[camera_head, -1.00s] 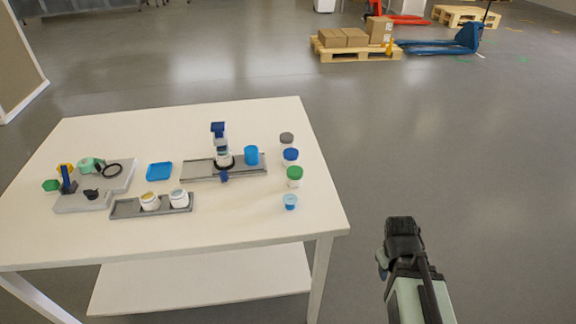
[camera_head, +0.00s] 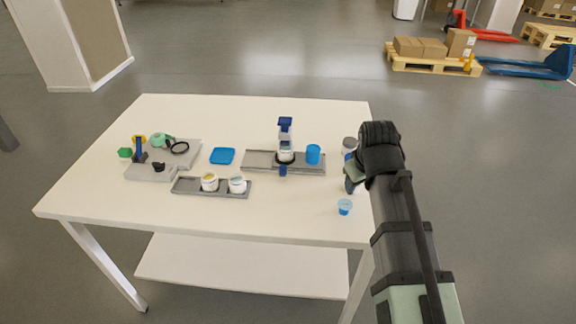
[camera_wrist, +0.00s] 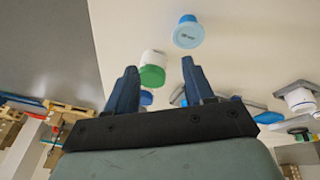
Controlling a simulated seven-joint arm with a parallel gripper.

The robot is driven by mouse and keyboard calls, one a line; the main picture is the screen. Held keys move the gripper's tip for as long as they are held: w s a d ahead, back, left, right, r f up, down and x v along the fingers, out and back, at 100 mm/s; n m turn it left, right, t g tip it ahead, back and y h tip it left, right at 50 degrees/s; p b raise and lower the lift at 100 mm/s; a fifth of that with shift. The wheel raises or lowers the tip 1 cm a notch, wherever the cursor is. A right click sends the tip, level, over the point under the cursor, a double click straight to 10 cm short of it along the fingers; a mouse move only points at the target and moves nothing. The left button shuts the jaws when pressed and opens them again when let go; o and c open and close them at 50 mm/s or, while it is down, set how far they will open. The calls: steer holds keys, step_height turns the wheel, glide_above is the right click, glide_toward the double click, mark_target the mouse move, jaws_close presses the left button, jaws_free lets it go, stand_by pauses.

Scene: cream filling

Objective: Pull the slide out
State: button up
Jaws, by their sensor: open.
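The slide seems to be part of the grey fixture (camera_head: 262,160) at the back middle of the table; I cannot tell its exact edges. A white jar (camera_head: 286,157) stands on it under a blue upright piece (camera_head: 285,125), with a small blue knob (camera_head: 283,171) at its front edge. A blue cup (camera_head: 313,154) stands at its right end. My gripper (camera_wrist: 158,85) is open and empty in the wrist view, its two dark blue fingers apart. In the head view my arm reaches over the table's right edge, right of the fixture and apart from it.
A light blue cup (camera_head: 345,206) stands at the right front; it also shows in the wrist view (camera_wrist: 188,33). A green-lidded jar (camera_wrist: 152,70) is near my fingers in the wrist view. A grey tray (camera_head: 190,186) holds two white jars. A blue square dish (camera_head: 222,156) lies left of the fixture.

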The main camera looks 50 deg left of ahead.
steer(key=n+g+y, duration=0.1)
steer(key=g+y, duration=0.1)
glide_toward(283, 167)
steer(key=x, duration=0.8)
steer(key=shift+a+f, duration=0.15)
steer(key=shift+f, duration=0.2)
steer(key=shift+c, duration=0.4)
jaws_close()
